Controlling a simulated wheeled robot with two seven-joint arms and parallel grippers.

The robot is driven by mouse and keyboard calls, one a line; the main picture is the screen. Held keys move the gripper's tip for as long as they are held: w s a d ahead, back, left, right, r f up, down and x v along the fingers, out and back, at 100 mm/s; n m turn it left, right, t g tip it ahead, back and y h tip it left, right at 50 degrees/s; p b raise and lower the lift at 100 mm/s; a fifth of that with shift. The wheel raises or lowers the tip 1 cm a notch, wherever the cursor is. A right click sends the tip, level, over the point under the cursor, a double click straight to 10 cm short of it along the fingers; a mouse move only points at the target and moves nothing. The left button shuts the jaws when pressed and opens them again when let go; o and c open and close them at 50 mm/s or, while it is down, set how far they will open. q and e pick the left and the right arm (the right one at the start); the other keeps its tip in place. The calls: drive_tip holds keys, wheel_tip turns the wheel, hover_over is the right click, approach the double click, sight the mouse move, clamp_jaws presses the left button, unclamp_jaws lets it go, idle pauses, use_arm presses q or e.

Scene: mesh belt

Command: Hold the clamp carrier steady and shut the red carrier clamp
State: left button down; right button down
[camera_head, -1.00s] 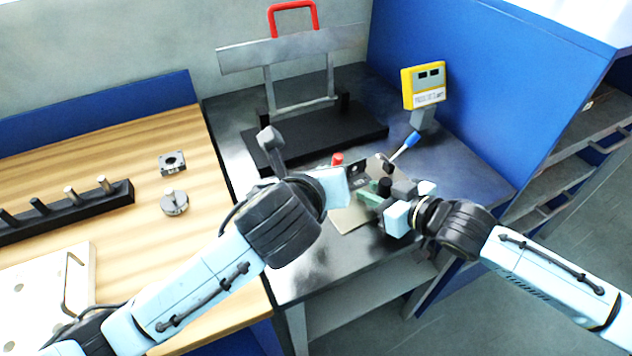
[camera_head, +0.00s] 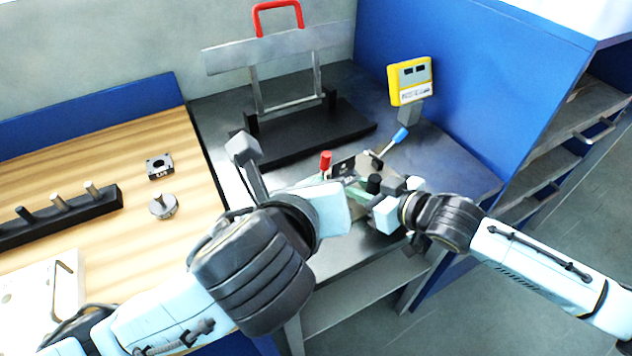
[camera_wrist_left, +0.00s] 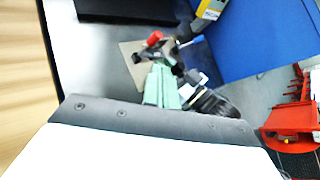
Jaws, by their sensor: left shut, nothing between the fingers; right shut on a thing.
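The clamp carrier (camera_head: 343,167) is a dark block on a light plate on the grey bench; much of it is hidden by my arms. The red carrier clamp (camera_head: 326,160) shows as a red grip standing at its left side; it also shows in the left wrist view (camera_wrist_left: 153,39). My left gripper (camera_wrist_left: 160,68) is shut and empty, its green fingers together, with the tips just below the red grip in that view; I cannot tell whether they touch. My right gripper (camera_head: 381,196) is shut on the carrier's right side, beside a black knob (camera_head: 374,183); the exact hold is partly hidden.
A blue-handled lever (camera_head: 392,143) stands behind the carrier. A yellow meter (camera_head: 410,82) is at the back right. A black stand with a red handle (camera_head: 277,17) fills the back. A wooden table (camera_head: 130,190) with pegs is on the left; a blue wall (camera_head: 470,90) rises right.

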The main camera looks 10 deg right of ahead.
use_arm(q)
drive_tip(key=shift+s+r, duration=1.4)
drive_tip(key=shift+r, duration=0.25)
use_arm(e)
drive_tip(key=c, duration=1.1)
unclamp_jaws()
